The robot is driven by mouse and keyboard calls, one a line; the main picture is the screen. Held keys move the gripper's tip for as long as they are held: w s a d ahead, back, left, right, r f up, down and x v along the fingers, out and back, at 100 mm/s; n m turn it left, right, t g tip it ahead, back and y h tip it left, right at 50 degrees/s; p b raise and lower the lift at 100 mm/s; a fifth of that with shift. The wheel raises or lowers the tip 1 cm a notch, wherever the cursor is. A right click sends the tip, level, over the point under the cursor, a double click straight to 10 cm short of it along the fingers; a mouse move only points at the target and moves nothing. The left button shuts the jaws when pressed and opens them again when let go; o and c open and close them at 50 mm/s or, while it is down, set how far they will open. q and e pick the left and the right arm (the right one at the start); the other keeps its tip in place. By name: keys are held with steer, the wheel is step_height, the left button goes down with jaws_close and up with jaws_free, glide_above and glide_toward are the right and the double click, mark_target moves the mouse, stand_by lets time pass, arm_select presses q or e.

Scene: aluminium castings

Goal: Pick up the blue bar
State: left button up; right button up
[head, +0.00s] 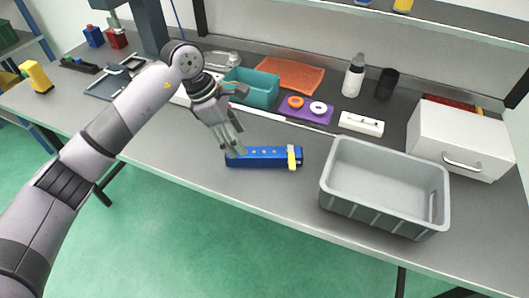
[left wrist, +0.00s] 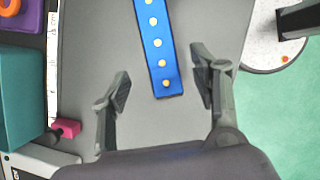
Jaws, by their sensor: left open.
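The blue bar (head: 262,158) lies flat on the grey table near its front edge, with a row of yellow dots and a yellow piece (head: 292,157) across its right end. In the left wrist view one end of the blue bar (left wrist: 158,48) lies between the finger lines. My left gripper (head: 233,147) is above the bar's left end. Its two fingers (left wrist: 163,88) are open, one on each side of the bar, with a gap on both sides. The bar's far end is outside the left wrist view. My right gripper is in neither view.
A grey bin (head: 385,187) stands right of the bar. Behind are a teal bin (head: 252,88), a purple tray (head: 305,110) with two rings, and a white block (head: 361,123). A white drawer box (head: 460,138) stands at the right.

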arm_select(q)
steer(key=x, duration=0.1)
steer(key=p+x, duration=0.1)
steer(key=x, duration=0.1)
steer(key=p+x, duration=0.1)
steer(key=x, duration=0.1)
steer(key=shift+a+f, duration=0.35)
steer(key=shift+d+f, duration=0.15)
steer(key=shift+f, duration=0.25)
steer(key=shift+r, duration=0.1)
jaws_close()
steer(key=shift+r, duration=0.1)
step_height(320, 180, up, 20)
steer(key=b, duration=0.3)
